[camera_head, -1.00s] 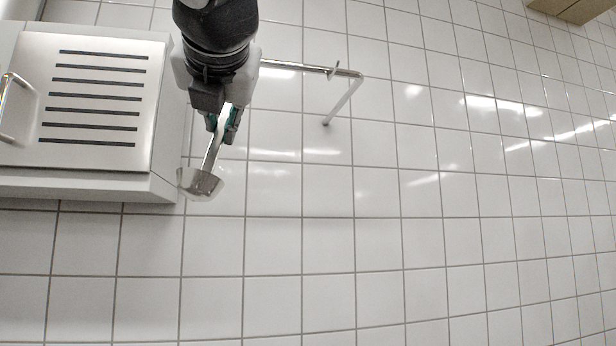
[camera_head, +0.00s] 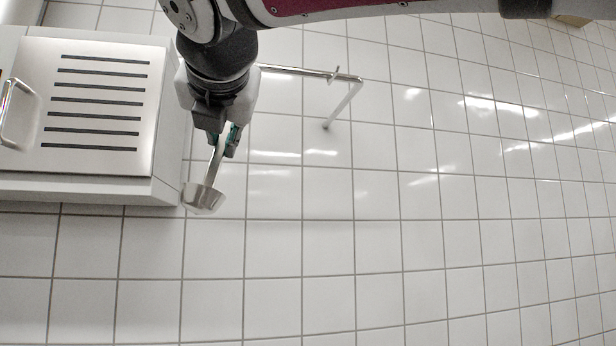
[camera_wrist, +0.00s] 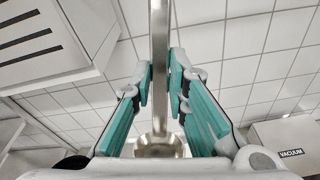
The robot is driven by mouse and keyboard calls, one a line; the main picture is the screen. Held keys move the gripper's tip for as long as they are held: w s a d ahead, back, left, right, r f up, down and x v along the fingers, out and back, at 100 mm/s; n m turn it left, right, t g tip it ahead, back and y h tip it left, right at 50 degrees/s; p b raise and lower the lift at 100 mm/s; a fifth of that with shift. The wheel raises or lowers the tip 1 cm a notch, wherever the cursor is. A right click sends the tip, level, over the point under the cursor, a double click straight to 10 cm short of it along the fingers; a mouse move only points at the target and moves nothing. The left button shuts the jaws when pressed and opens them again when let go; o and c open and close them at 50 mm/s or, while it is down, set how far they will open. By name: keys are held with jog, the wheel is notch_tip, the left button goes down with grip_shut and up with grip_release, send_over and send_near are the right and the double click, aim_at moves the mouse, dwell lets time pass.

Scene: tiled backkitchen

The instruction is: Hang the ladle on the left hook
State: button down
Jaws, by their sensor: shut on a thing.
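My gripper (camera_head: 224,140) is shut on the metal ladle (camera_head: 203,198). In the head view the ladle's bowl hangs below the fingers, tilted to the lower left, near the cabinet's lower right corner. In the wrist view the handle (camera_wrist: 159,45) runs between the teal finger pads of my gripper (camera_wrist: 161,82), with the bowl at the lower middle. A metal rail (camera_head: 290,70) is on the tiled wall, behind and right of my gripper. One small hook (camera_head: 333,75) shows near its right end. The rail's left part is hidden by my gripper, and no left hook shows.
A white wall cabinet (camera_head: 170,120) with a slotted door (camera_head: 100,165) and handle (camera_head: 12,112) stands close on the left of the ladle. The rail's end bracket (camera_head: 343,104) sticks out at the right. Below and right, the tiled wall is clear. The wrist view shows a box marked VACUUM (camera_wrist: 290,140).

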jog(key=c, duration=1.5)
grip_release()
jog(key=shift+s, duration=0.1)
jog(key=v, duration=1.1)
jog(key=w+d+f+m+g+h, duration=0.1)
jog(key=d+f+m+g+h, duration=0.2)
jog(key=d+f+m, duration=0.85)
jog(key=w+d+f+m+g+h, duration=0.25)
jog(key=d+f+m, duration=0.6)
jog(key=f, duration=0.55)
jog(key=s+d+f+m+g, duration=0.1)
jog(key=s+d+f+m, duration=0.2)
jog(key=f+m, duration=0.2)
jog(key=s+d+f+m+g, duration=0.2)
jog(key=s+d+f+m, duration=0.2)
jog(key=f+m, duration=0.2)
jog(key=s+d+f+m+g+y, duration=0.1)
jog(key=s+d+f+m, duration=0.2)
jog(key=f+m, duration=0.3)
jog(key=shift+s+d+f, duration=0.15)
jog(key=shift+s+f, duration=0.05)
jog(key=shift+f, duration=0.6)
jog(key=shift+s+d+f, duration=0.15)
jog(key=shift+f, duration=0.6)
